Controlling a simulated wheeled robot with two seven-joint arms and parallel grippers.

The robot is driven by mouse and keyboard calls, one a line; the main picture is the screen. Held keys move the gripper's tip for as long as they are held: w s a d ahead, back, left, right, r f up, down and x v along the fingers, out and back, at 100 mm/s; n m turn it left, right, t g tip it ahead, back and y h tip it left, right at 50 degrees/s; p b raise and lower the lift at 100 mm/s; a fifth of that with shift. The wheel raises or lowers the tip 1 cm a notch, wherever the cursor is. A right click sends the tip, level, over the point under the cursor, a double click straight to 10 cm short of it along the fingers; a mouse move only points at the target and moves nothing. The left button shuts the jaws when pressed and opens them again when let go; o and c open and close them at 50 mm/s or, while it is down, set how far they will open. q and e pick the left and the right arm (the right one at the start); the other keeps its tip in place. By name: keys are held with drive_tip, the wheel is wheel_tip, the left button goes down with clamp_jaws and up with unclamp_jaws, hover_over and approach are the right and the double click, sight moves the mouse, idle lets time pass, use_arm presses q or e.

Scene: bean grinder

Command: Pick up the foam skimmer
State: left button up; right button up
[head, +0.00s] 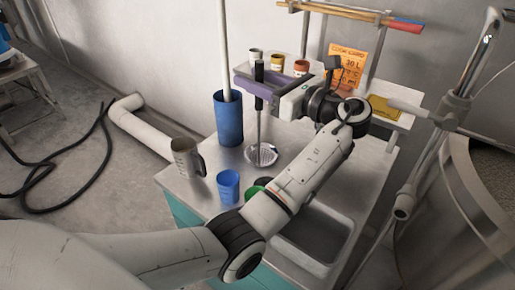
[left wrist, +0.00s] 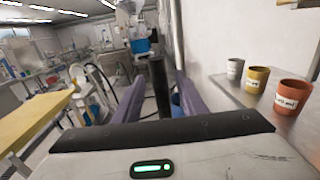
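The foam skimmer stands upright in the head view, with a black handle (head: 259,74), a thin shaft and a perforated round head (head: 261,154) low at the metal counter. My left gripper (head: 255,85) has purple fingers and reaches around the upper part of the skimmer, level with its handle. Gaps show on both sides, so the gripper is open and not clamped. My right gripper is out of view.
A blue cylinder (head: 228,120) holding a tall white rod stands left of the skimmer. A grey jug (head: 187,157) and a blue cup (head: 228,186) stand on the counter (head: 215,165). Labelled cups, including an orange one (left wrist: 291,97), sit on a shelf behind. A sink (head: 312,240) lies front right.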

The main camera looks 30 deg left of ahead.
use_arm(q)
drive_tip(key=a, duration=0.1)
drive_tip(key=a+b, duration=0.1)
drive_tip(key=shift+w+a, duration=0.3)
drive_tip(key=shift+a, duration=0.1)
clamp_jaws()
